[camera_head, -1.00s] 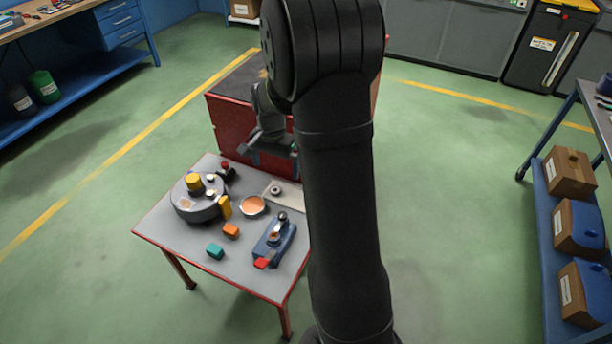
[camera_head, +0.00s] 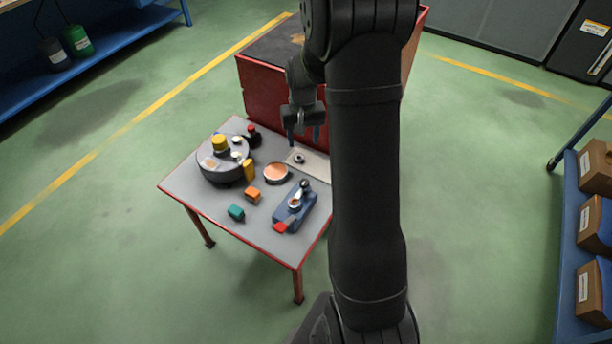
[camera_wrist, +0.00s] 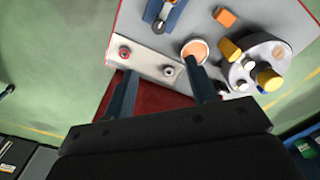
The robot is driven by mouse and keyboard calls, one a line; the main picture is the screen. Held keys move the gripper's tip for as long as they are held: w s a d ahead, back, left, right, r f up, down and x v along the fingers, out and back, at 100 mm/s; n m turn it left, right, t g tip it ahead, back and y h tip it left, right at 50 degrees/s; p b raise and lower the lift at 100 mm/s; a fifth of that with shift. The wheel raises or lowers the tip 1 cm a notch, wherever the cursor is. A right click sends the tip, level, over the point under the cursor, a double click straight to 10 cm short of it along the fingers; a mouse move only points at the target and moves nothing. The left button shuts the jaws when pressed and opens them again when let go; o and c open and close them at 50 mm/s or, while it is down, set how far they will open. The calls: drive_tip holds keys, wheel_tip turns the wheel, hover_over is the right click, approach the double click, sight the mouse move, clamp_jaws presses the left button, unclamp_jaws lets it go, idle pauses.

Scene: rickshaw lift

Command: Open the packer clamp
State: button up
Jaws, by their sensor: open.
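A blue fixture (camera_head: 293,212) with a red tab at its front end and a silver knob at its back end sits on the small grey table (camera_head: 258,225). I take it to be the packer clamp, but cannot tell for sure, nor whether it is open. Its knob end also shows at the top of the wrist view (camera_wrist: 161,20). My gripper (camera_head: 304,138) is open and empty, its fingers pointing down near the table's back edge, behind and apart from the fixture. In the wrist view its two blue fingers (camera_wrist: 160,70) stand apart, with a pale plate between and beyond them.
The pale plate (camera_head: 316,165) carries a grey ring and, in the wrist view, a red ring (camera_wrist: 124,53). A copper-coloured dish (camera_head: 277,173), orange block (camera_head: 253,194), teal block (camera_head: 236,212) and round grey turntable (camera_head: 222,170) stand left. A red cabinet (camera_head: 265,99) stands behind.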

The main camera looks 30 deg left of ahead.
sight(304, 182)
drive_tip(key=f+n, duration=0.2)
drive_tip(key=f, duration=0.4)
drive_tip(key=f+n, duration=0.2)
drive_tip(key=f, duration=0.5)
drive_tip(key=f+n, duration=0.3)
drive_tip(key=f, duration=0.4)
drive_tip(key=shift+w+a+f, duration=0.1)
drive_tip(key=shift+w, duration=0.2)
drive_tip(key=c, duration=1)
